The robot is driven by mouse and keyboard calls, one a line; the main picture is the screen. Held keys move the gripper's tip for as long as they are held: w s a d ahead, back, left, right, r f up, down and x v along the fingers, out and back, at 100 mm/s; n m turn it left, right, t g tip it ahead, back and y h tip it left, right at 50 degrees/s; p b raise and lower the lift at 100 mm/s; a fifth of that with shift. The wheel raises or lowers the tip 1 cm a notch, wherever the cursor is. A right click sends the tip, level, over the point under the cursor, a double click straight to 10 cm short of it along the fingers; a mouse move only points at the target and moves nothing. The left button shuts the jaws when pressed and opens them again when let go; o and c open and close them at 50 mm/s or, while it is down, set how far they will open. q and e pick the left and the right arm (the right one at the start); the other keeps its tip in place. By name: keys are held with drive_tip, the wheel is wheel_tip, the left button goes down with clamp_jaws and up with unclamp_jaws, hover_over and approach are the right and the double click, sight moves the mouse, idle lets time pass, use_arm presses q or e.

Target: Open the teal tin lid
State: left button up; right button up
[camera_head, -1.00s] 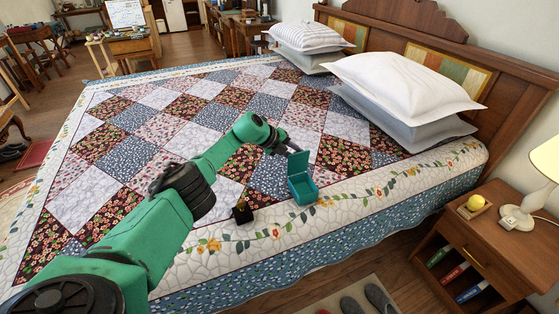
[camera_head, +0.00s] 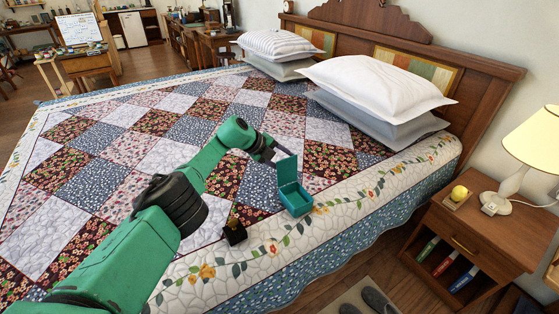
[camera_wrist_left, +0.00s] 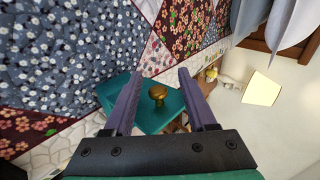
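The teal tin (camera_head: 296,200) sits on the near edge of the bed quilt. Its lid (camera_head: 287,171) stands raised at the back, and the tin's inside shows. My left gripper (camera_head: 282,153) is just behind and above the raised lid. In the left wrist view the two fingers (camera_wrist_left: 160,76) are spread apart, with the teal lid (camera_wrist_left: 150,118) beyond them. A brass knob (camera_wrist_left: 157,93) on the lid shows between the fingers, with gaps on both sides. My right gripper is not in view.
A small black box (camera_head: 234,233) lies on the quilt left of the tin. White and grey pillows (camera_head: 375,85) are by the headboard. The quilt's middle is clear.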

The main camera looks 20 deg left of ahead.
use_arm(q)
drive_tip(key=p+v, duration=0.4)
drive_tip(key=v, duration=1.1)
drive_tip(key=shift+p, duration=0.4)
drive_tip(key=shift+f, duration=0.1)
